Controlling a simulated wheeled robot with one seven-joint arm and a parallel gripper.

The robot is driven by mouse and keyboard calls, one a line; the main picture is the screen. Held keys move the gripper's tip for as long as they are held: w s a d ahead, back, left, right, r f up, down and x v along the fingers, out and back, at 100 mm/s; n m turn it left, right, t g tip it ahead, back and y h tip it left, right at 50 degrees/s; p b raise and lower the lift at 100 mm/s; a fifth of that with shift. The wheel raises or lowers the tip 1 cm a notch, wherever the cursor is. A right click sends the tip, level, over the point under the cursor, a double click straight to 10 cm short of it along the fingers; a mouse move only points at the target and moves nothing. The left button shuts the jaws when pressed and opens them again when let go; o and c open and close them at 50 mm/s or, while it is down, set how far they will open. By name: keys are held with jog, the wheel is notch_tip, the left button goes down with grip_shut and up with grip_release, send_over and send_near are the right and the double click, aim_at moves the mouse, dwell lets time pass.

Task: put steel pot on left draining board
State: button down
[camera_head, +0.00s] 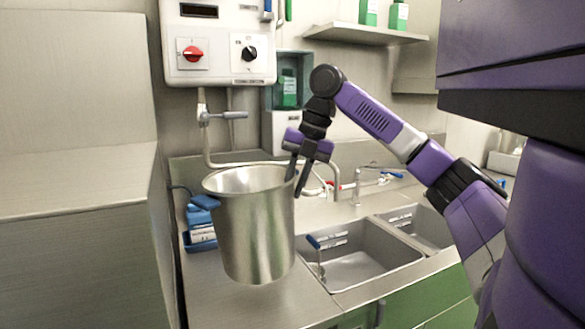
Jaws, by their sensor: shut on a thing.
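The steel pot (255,235) is a tall, open, shiny cylinder in the middle of the view. It looks upright and appears in front of and over the left draining board (300,302). I cannot tell for sure whether its base touches the board. My gripper (298,180) points down at the pot's right rim and is shut on it. One dark finger shows at the rim and the other outside the wall. The pot hides the board behind it.
A double sink (365,268) with a tap (357,180) lies right of the pot. A blue container (200,228) stands behind it at left. A tall steel cabinet (85,250) bounds the left side. A control box (218,45) hangs on the wall above.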

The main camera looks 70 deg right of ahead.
jog(key=shift+f, duration=5.6)
jog(key=c, duration=1.4)
grip_release()
jog(key=shift+f, duration=0.25)
jog(key=v, duration=1.2)
jog(key=shift+r, duration=0.15)
jog(key=shift+s, duration=0.1)
